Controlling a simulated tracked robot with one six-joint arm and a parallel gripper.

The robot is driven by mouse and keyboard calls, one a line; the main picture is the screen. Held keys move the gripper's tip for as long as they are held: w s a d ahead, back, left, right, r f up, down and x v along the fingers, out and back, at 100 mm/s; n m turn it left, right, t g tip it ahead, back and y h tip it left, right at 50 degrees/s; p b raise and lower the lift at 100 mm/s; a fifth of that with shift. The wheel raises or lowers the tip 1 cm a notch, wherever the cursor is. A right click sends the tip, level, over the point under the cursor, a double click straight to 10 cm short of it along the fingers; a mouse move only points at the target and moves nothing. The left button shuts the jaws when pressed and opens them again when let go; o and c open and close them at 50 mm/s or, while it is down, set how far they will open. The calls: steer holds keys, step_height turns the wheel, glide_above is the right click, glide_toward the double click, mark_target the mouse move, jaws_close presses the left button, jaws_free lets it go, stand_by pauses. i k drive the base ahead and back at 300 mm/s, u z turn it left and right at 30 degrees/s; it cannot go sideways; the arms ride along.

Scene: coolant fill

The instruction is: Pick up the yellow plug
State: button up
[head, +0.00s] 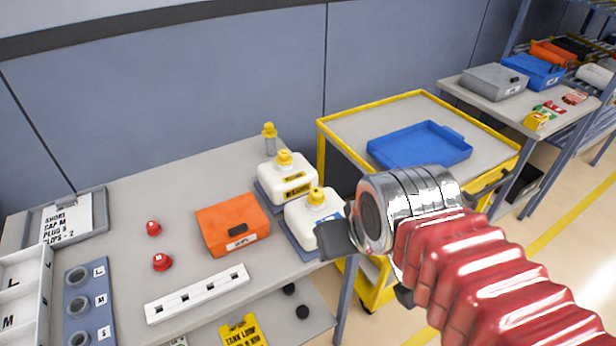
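A small yellow piece (269,130) sits on top of a short grey post at the back right of the grey table. Two white tanks stand in front of it, the rear one with a yellow cap (285,158) and the front one with a yellow cap (317,196). I cannot tell which of these yellow pieces is the plug. My gripper (370,268) is at the table's right edge, in front and right of the front tank. Its two dark fingers are wide apart with nothing seen between them. My wrist hides part of the fingers.
An orange box (232,223), two red caps (158,247), a white slotted strip (197,293) and a blue S/M/L block (88,303) are on the table. A yellow-edged cart with a blue tray (420,145) stands behind my arm. Another table (470,85) is farther right.

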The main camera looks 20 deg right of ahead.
mark_target(316, 198)
steer(key=k, duration=1.35)
steer(key=u, duration=0.2)
steer(key=i, duration=0.4)
steer(key=u, duration=0.55)
steer(key=i, duration=1.3)
steer(key=z, duration=0.3)
